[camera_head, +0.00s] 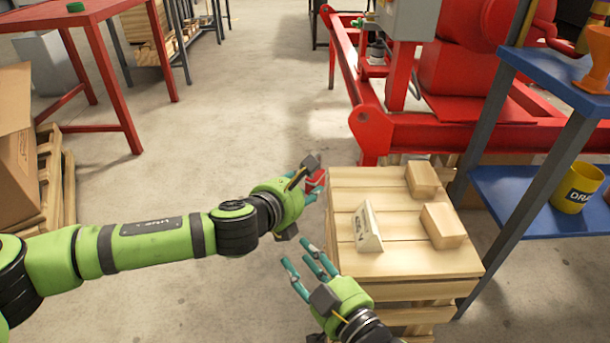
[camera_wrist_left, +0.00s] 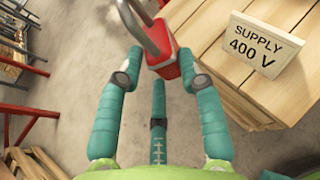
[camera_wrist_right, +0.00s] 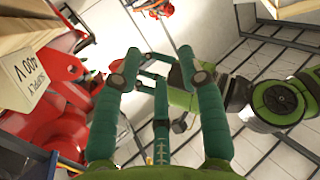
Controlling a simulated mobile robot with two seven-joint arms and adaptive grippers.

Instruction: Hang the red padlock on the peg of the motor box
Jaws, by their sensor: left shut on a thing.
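The red padlock (camera_head: 316,181) is at the fingertips of my left gripper (camera_head: 303,187), left of the wooden crate's far corner. In the left wrist view, the padlock (camera_wrist_left: 168,66) has a red body and a grey shackle pointing up and left. My left gripper (camera_wrist_left: 162,62) is shut on the body, with the shackle free. My right gripper (camera_head: 303,262) is open and empty, lower and nearer, beside the crate's left edge. The grey motor box (camera_head: 407,18) is at the top, above the red skid, partly cut off by the frame. I cannot make out its peg.
The wooden crate (camera_head: 345,270) carries a "SUPPLY 400 V" sign (camera_head: 367,228) and two wooden blocks (camera_head: 443,225). The red skid frame (camera_head: 440,135) stands behind it. A blue shelf (camera_head: 515,215) with a yellow bucket (camera_head: 577,187) is at right. Open floor lies behind my left arm.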

